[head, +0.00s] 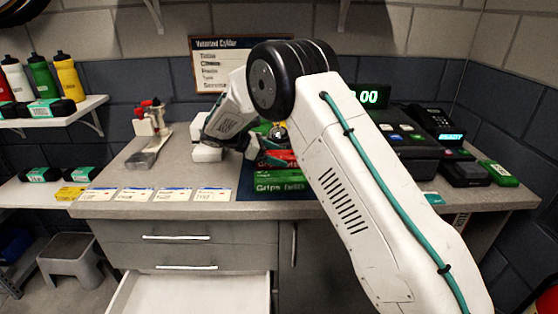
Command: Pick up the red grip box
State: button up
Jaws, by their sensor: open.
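A red box (281,158) lies among green items in a dark blue tray or mat (245,182) on the bench, partly hidden by my arm. It is likely the red grip box, but its label is too small to read. A green box front marked "Grips" (279,183) is just in front of it. My gripper (242,146) is beside the left edge of these items, pointing down, with its fingertips hard to make out. It appears open and not holding the red box.
White label cards (156,194) line the bench front at left. A tool stand (150,130) is at back left. A card terminal (467,173), a phone (432,121) and a green box (499,173) stand at right. An open drawer (190,292) sticks out below.

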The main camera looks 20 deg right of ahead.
jog(key=c, duration=1.3)
jog(key=shift+o, duration=0.2)
